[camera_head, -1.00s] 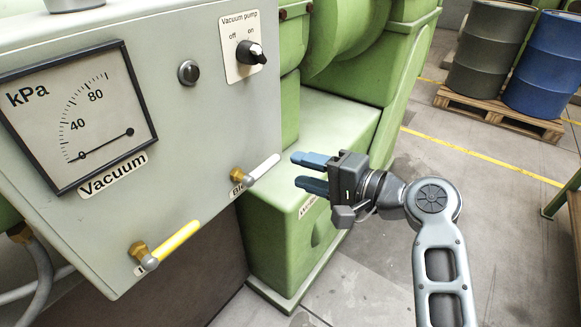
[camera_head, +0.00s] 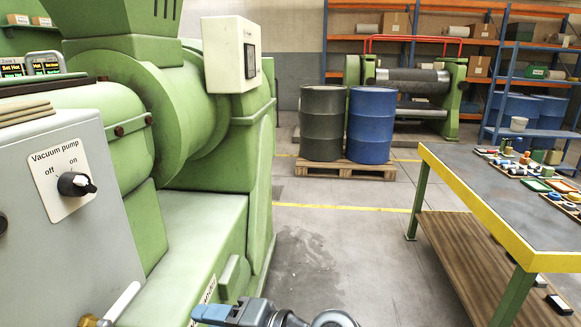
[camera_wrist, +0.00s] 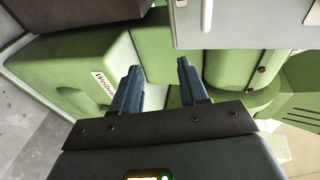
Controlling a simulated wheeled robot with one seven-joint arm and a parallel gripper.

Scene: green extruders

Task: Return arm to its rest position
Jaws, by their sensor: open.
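My gripper (camera_head: 215,314) is at the bottom edge of the head view, low in front of the green extruder (camera_head: 215,225), with only part of it in frame. In the wrist view my gripper (camera_wrist: 158,88) shows two blue fingers apart with nothing between them. The green machine body (camera_wrist: 75,62) lies beyond the fingers. The grey control box (camera_head: 75,220) with its vacuum pump knob (camera_head: 76,184) is at the left. A white-handled valve (camera_head: 120,302) sticks out low on the box, left of my gripper and apart from it.
A workbench (camera_head: 455,187) with small parts stands at the right. A dark drum (camera_head: 321,122) and a blue drum (camera_head: 370,125) stand on a pallet (camera_head: 345,170) farther back. Shelving (camera_head: 400,38) lines the back. The floor (camera_head: 345,245) between extruder and bench is clear.

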